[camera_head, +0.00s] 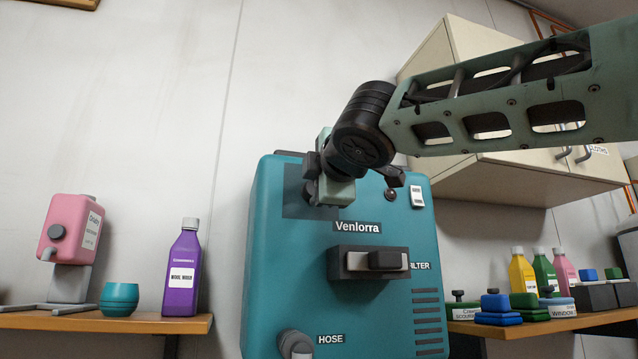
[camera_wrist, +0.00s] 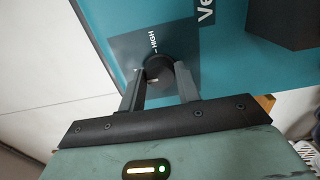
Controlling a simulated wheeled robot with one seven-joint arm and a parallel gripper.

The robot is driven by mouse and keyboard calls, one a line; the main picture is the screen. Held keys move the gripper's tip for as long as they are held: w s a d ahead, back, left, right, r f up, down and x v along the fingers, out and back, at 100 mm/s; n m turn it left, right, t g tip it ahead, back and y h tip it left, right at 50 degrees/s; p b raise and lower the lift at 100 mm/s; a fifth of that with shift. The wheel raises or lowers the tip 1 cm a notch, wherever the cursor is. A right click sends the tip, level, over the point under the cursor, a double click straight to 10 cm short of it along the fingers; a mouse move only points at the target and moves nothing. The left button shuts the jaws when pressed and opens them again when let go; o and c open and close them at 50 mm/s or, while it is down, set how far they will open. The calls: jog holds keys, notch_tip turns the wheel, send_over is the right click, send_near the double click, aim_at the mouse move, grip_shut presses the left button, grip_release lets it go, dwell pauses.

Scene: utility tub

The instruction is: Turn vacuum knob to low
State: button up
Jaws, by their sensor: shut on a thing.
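The vacuum (camera_head: 300,250) is a teal upright box marked "Venlorra", standing in the middle of the head view. Its round black knob (camera_wrist: 158,66) sits on a darker square panel (camera_head: 297,203) at the upper left of the front. A "HIGH" mark (camera_wrist: 152,44) shows beside the knob in the wrist view; no low mark is visible. My gripper (camera_wrist: 159,78) has one finger on each side of the knob and is shut on it. In the head view my gripper (camera_head: 312,188) covers the knob, so its pointer direction cannot be told.
A black filter handle (camera_head: 372,262) juts out below the name label, with a hose port (camera_head: 296,344) at the lower left. A white rocker switch (camera_head: 417,196) is at the upper right. Shelves with a purple bottle (camera_head: 183,272) and several containers flank the vacuum. A cabinet (camera_head: 530,180) hangs at right.

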jog(key=shift+a, duration=0.1)
dwell(0.3)
jog(key=o, duration=1)
jog(key=b+v, duration=0.5)
jog(key=v, duration=1.2)
jog(key=shift+s, duration=0.2)
